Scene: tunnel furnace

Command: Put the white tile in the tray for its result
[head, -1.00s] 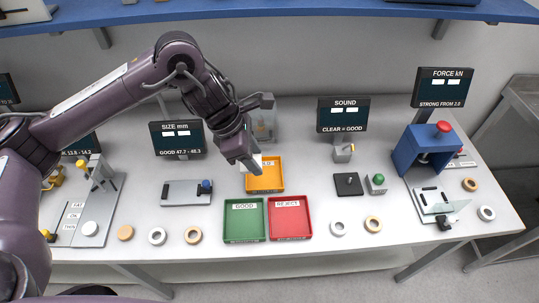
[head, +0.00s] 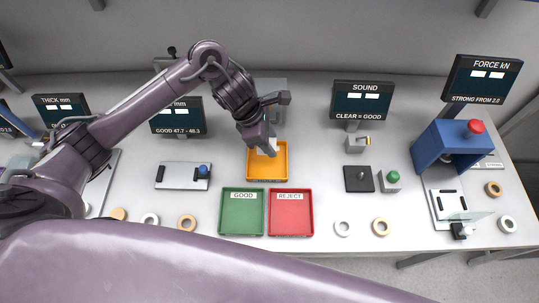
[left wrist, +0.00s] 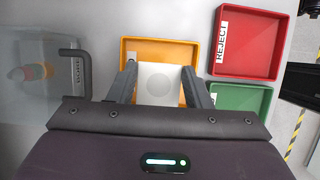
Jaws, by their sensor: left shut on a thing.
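My left gripper (head: 267,149) is shut on the white tile (left wrist: 158,83), which shows between its two fingers in the left wrist view, with a faint round mark on its face. The gripper holds it over the yellow tray (head: 266,174); I cannot tell how high. The yellow tray's label is mostly hidden. In front of it stand the green tray (head: 242,218) labelled GOOD and the red tray (head: 291,218) labelled REJECT, side by side and both empty. My right gripper is not in view.
The SIZE plate (head: 183,176) with a blue knob lies left of the trays. A black pad (head: 358,179) and a green-button block (head: 391,181) lie to their right. The blue FORCE press (head: 445,143) stands far right. Several rings lie along the front.

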